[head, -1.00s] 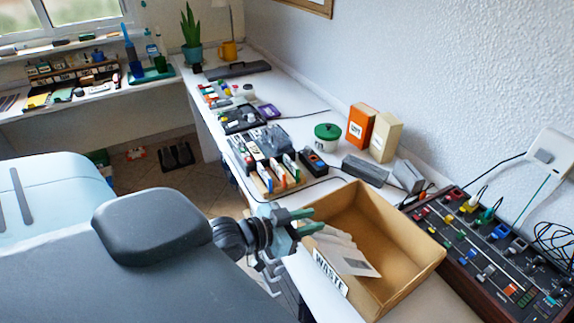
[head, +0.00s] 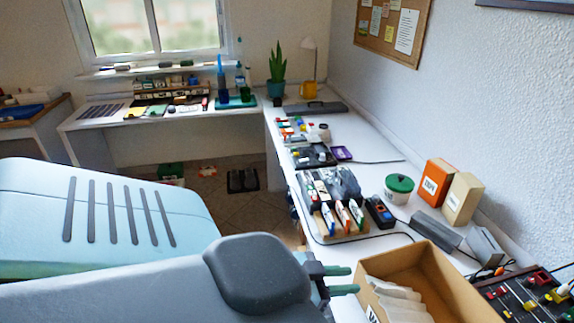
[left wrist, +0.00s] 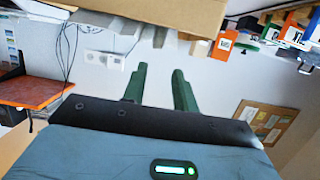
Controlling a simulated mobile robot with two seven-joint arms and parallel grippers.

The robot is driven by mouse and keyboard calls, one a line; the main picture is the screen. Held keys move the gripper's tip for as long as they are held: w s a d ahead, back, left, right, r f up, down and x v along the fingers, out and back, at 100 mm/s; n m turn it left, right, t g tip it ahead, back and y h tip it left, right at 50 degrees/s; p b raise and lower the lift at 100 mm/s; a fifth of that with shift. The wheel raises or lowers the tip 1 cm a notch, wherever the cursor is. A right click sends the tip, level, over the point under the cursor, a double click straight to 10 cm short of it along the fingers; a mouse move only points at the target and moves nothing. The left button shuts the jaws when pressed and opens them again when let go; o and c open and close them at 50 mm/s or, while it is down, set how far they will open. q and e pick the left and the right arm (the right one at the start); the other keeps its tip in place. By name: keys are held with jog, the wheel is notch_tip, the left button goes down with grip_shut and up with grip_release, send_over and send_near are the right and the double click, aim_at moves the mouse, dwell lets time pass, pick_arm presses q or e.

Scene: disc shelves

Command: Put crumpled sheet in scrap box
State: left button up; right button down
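A cardboard box (head: 452,276) stands at the lower right of the head view, with several pale sheets (head: 402,298) inside. Its label is mostly cut off now, but read WASTE a second ago. Cardboard, likely the same box (left wrist: 180,14), crosses the top of the left wrist view. I cannot pick out a crumpled sheet for certain. My left gripper (head: 341,280) is just left of the box's left rim, its green fingers pointing toward it. In the left wrist view the gripper (left wrist: 160,70) is open with nothing between the fingers. My right gripper is out of view.
Behind the box are a grey block (head: 435,231), an orange box (head: 436,182), a cream box (head: 463,199) and a green-lidded tub (head: 398,189). A control panel (head: 530,297) lies to its right. A rack of pens (head: 342,222) and cables are farther left.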

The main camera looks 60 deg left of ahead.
pick_arm(q)
jog(key=s+d+f+n+g+y, duration=0.1)
jog(key=s+f, duration=0.4)
jog(key=f, duration=0.2)
jog(key=s+d+f+n+g+y, duration=0.15)
jog(key=s+f, duration=0.25)
jog(key=f, duration=0.4)
jog(key=s+d+f+g, duration=0.2)
jog(key=s+d+f, duration=0.1)
jog(key=s+f, duration=0.2)
jog(key=s+d+f+g, duration=0.1)
jog(key=s+d+f, duration=0.3)
jog(key=s, duration=0.4)
jog(key=shift+s+f+g, duration=0.35)
jog(key=shift+s+f, duration=0.05)
jog(key=shift+f, duration=0.2)
jog(key=shift+s+d+m, duration=0.1)
jog(key=shift+m, duration=0.15)
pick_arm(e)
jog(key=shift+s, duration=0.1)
